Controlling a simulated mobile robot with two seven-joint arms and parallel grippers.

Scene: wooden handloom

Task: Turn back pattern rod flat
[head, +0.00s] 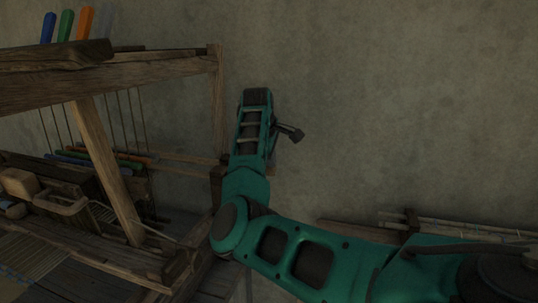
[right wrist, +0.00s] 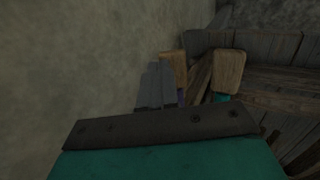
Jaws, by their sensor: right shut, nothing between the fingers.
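A wooden handloom (head: 120,75) stands on the left of the head view. Colored upright handles stand on its top beam: blue (head: 47,28), green (head: 65,25) and orange (head: 84,22), with a grey one beside them. Lower down, blue, green and orange rods (head: 110,160) lie across the loom. I cannot tell which piece is the pattern rod. My right gripper (head: 291,132) is shut and empty, in front of the wall to the right of the loom's corner post, apart from the handles. Grey finger shapes (right wrist: 156,87) show in the right wrist view. My left gripper is out of view.
The loom's end post (head: 216,100) rises just left of my right forearm. A plain wall (head: 400,110) fills the back, with free room before it. A low wooden frame (head: 360,232) lies at lower right. Wooden blocks (right wrist: 229,71) and planks (right wrist: 270,45) show in the wrist view.

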